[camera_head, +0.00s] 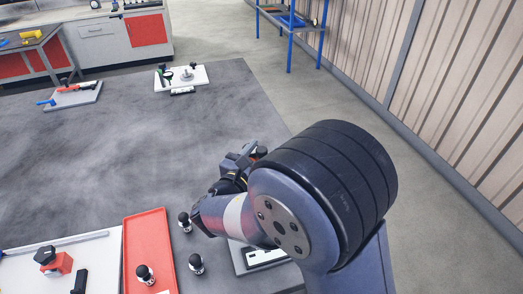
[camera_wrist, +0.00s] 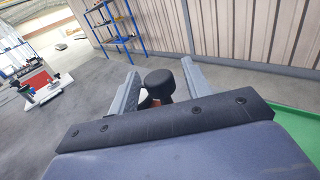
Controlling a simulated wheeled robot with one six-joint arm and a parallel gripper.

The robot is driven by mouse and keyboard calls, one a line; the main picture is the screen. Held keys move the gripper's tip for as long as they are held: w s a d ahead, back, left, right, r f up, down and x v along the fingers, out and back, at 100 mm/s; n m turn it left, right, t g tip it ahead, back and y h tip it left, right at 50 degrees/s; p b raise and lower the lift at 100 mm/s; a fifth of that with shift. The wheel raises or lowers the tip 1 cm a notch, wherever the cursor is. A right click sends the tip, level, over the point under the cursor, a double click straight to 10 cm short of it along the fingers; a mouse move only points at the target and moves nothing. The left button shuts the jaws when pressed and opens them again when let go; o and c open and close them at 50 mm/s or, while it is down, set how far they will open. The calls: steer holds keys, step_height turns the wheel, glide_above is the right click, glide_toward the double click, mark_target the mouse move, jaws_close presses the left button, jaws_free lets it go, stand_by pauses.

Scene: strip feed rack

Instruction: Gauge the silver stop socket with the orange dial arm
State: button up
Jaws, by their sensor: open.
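My gripper (camera_head: 245,162) is over the dark table, partly hidden by my own arm in the head view. In the wrist view my gripper (camera_wrist: 160,80) is open, with a black round knob (camera_wrist: 158,83) between its fingers. A little orange-brown shows under the knob; I cannot tell whether the fingers touch it or whether it is the dial arm. An orange arm (camera_head: 75,88) and a blue lever lie on a grey plate at the far left. A small silver round part (camera_head: 187,74) stands on a white plate at the back; I cannot tell whether it is the stop socket.
A red tray (camera_head: 150,250) lies at the front, with small black-and-white pieces on and beside it. A white board (camera_head: 25,275) with a red block (camera_head: 57,263) is at the front left. A grey plate (camera_head: 240,262) sits under my arm. The middle of the table is clear.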

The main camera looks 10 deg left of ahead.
steer(key=shift+c, duration=0.3)
jaws_close()
stand_by(0.3)
